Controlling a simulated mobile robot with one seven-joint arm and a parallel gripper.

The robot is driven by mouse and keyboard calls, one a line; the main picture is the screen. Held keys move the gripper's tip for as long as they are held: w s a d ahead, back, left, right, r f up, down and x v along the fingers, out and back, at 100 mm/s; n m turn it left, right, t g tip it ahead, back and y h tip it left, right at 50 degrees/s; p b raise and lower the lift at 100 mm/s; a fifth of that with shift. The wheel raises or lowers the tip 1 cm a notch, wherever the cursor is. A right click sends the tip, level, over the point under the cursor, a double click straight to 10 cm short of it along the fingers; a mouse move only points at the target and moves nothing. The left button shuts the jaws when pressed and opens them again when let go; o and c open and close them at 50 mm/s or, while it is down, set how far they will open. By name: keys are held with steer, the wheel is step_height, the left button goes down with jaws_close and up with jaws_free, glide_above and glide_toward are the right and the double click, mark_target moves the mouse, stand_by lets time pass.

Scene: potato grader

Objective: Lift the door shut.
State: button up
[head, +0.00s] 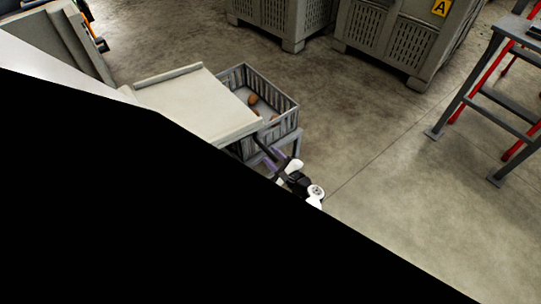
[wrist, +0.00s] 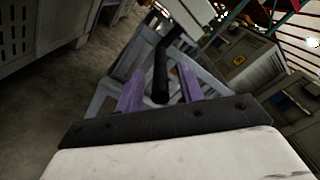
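The door appears to be the pale cream panel (head: 190,105) with raised side edges. It slopes down from the machine at left to beside a crate. A dark bar (head: 262,145), which looks like its handle, sticks out at its lower corner. My gripper (head: 275,158), with purple fingers, is at this bar. In the wrist view, my gripper (wrist: 159,88) is open, with the black bar (wrist: 161,75) between its fingers and a visible gap on each side. The panel's end (wrist: 190,14) shows at the top. I cannot tell whether a finger touches the bar.
A grey slatted crate (head: 292,121) holding a few potatoes stands on a stand beside the panel. Large grey bins (head: 385,45) stand behind. A step ladder (head: 480,90) with red rails is at right. The floor between is clear. A black shape hides the lower left.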

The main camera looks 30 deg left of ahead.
steer(key=shift+x, duration=0.85)
steer(key=shift+c, duration=0.5)
jaws_close()
